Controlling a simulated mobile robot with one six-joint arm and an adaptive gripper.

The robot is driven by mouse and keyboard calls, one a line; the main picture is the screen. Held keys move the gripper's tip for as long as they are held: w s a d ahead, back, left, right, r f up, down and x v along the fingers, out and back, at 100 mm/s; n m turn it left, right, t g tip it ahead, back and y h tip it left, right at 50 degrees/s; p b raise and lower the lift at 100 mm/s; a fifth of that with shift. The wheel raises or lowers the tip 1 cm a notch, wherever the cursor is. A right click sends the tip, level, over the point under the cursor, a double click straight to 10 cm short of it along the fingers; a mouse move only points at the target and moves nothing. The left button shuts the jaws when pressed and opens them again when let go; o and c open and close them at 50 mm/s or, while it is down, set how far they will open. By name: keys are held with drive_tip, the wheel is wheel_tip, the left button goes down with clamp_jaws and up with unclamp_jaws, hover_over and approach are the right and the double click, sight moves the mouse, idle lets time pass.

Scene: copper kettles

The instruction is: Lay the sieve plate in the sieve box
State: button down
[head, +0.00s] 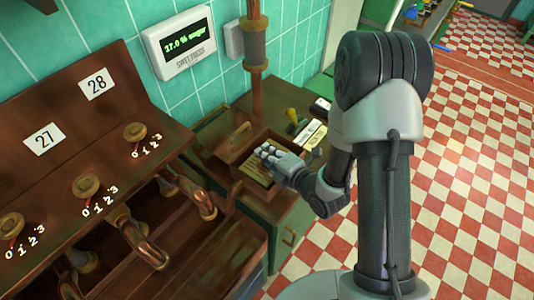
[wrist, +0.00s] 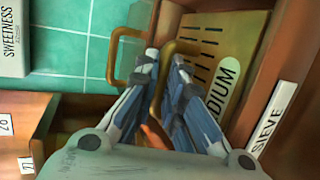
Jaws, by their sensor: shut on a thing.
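The sieve plate is a tan slotted plate with a brass handle and a label ending in "DIUM"; it shows in the wrist view (wrist: 213,32) and in the head view (head: 256,172). My gripper (wrist: 166,56) is shut on the plate's handle, and its fingers hide part of the plate. In the head view my gripper (head: 266,154) is over the box. The sieve box (head: 240,180) is a brown wooden box with a "SIEVE" label (wrist: 271,118). The plate appears within the box walls; I cannot tell whether it rests fully on the bottom.
A brown lid-like piece with a handle (head: 238,132) is behind and left of the box. A copper pipe (head: 256,80) rises behind it. A brown panel with knobs (head: 85,185) stands at left. Labels (head: 310,134) and a yellow-topped item (head: 292,115) lie to the right.

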drive_tip(key=shift+s+f+b, duration=0.1)
drive_tip(key=shift+f+b, duration=0.3)
drive_tip(key=shift+b, duration=0.2)
drive_tip(key=shift+s+f, duration=0.1)
drive_tip(key=shift+f, duration=0.1)
drive_tip(key=c, duration=2)
unclamp_jaws()
drive_tip(key=shift+s+f, duration=0.1)
drive_tip(key=shift+f, duration=0.05)
drive_tip(key=shift+o, duration=0.2)
drive_tip(key=shift+r+p, duration=0.55)
drive_tip(key=shift+p, duration=0.15)
drive_tip(key=shift+d+r+p, duration=0.2)
drive_tip(key=shift+p, duration=0.15)
drive_tip(key=p+v, duration=0.1)
drive_tip(key=v, duration=0.1)
drive_tip(key=p+v, duration=0.1)
drive_tip(key=v, duration=0.1)
drive_tip(key=p+v, duration=0.1)
drive_tip(key=v, duration=0.1)
drive_tip(key=shift+r, duration=0.35)
drive_tip(key=shift+p+v, duration=2.6)
drive_tip(key=shift+p, duration=0.6)
